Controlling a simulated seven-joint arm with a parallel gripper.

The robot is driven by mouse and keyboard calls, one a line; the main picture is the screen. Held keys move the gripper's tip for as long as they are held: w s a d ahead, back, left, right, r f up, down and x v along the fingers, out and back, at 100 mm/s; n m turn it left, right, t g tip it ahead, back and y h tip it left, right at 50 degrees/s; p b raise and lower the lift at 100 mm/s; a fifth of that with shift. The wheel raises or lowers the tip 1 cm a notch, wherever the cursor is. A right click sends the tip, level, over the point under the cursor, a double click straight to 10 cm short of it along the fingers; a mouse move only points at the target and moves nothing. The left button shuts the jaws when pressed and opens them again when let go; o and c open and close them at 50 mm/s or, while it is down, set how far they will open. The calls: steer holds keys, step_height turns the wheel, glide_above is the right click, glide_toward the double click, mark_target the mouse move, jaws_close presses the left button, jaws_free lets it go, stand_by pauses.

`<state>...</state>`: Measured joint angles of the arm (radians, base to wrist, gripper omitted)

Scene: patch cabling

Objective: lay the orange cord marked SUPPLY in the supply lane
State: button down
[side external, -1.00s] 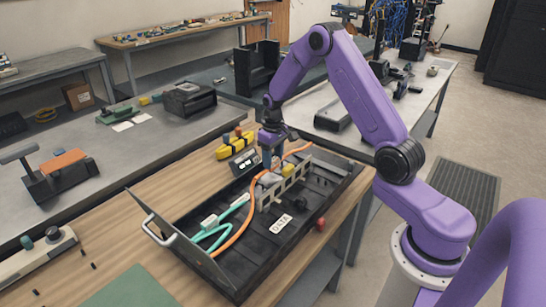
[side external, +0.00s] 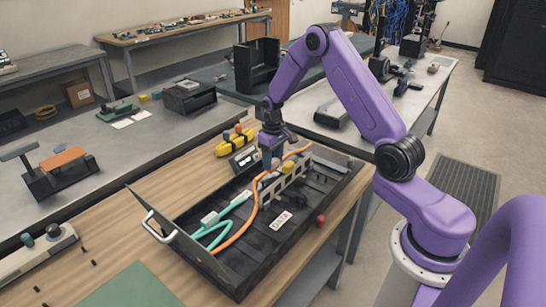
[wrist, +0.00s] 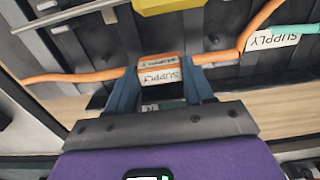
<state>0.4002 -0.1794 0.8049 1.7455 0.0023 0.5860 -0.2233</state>
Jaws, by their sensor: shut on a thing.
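The orange cord (side external: 240,230) runs through the black tray (side external: 250,272) from its front left to its far right. My gripper (side external: 268,160) is low over the far-left side of the tray, beside the pale notched divider (side external: 288,183). In the wrist view, my gripper (wrist: 158,82) is shut on the cord's white tag marked SUPPLY (wrist: 159,76), with orange cord (wrist: 75,77) leaving both sides. Another SUPPLY label (wrist: 272,40) shows on the tray at right, beside the cord. Whether the gripped stretch touches the tray floor is unclear.
A teal cord (side external: 213,236) lies at the tray's front left. A DATA label (side external: 282,220) is on the near side of the divider. A yellow block (side external: 289,167) sits at the divider. A small display box (side external: 245,158) stands behind the tray; a red knob (side external: 321,220) is on its near side.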

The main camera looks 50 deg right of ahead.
steer(key=shift+f, duration=0.9)
steer(key=shift+c, duration=1.7)
jaws_free()
steer(key=shift+r, duration=0.15)
step_height(320, 180, up, 17)
